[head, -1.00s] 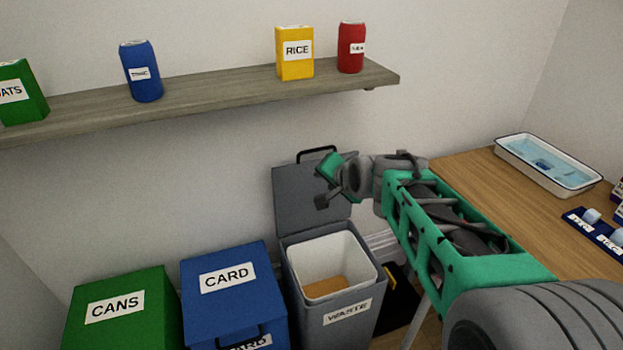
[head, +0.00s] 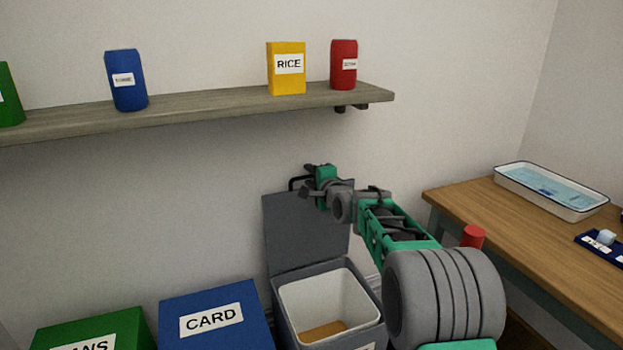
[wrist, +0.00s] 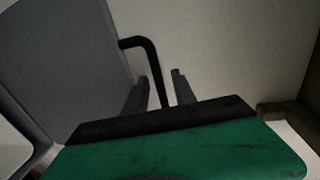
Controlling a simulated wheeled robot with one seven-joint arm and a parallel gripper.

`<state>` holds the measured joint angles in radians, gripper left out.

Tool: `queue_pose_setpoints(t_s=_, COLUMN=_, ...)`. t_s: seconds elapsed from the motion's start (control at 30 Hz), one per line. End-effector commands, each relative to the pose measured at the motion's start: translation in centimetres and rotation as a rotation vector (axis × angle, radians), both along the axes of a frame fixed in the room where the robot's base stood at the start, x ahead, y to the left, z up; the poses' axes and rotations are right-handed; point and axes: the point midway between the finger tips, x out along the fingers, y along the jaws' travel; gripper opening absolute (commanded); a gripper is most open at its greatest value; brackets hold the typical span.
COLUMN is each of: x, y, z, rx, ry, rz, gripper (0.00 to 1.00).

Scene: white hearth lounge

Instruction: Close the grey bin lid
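The grey bin (head: 283,318) stands on the floor with its lid (head: 300,235) open, tilted up near the wall. The lid's black handle (head: 293,183) is at its top edge, partly hidden by my gripper (head: 312,178). In the wrist view the lid (wrist: 65,65) fills the left side. The handle (wrist: 152,60) runs down between the two fingers of my gripper (wrist: 160,90). The fingers are open, with small gaps showing on both sides of the handle. The bin's white liner is uncovered, with something brown at the bottom.
A blue CARD bin (head: 240,305) and a green bin (head: 95,335) stand to the left. A shelf (head: 215,109) with cans and boxes hangs above. A wooden table (head: 470,205) with a tray (head: 550,190) stands at the right, close to my arm.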

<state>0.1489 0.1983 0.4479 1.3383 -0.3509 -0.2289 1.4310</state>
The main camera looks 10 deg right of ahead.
Motion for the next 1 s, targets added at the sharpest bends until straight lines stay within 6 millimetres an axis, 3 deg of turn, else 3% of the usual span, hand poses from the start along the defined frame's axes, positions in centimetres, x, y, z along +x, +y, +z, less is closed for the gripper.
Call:
queue_pose_setpoints(t_s=0.1, x=-0.04, y=-0.02, z=0.02, rx=0.0, ry=0.0, rz=0.0, gripper=0.32)
queue_pose_setpoints(t_s=0.5, x=-0.06, y=-0.05, z=0.0, rx=0.0, ry=0.001, rz=-0.001, gripper=0.0)
queue_pose_setpoints(t_s=1.0, x=-0.06, y=-0.06, z=-0.01, rx=-0.001, ry=0.001, rz=-0.001, gripper=0.0)
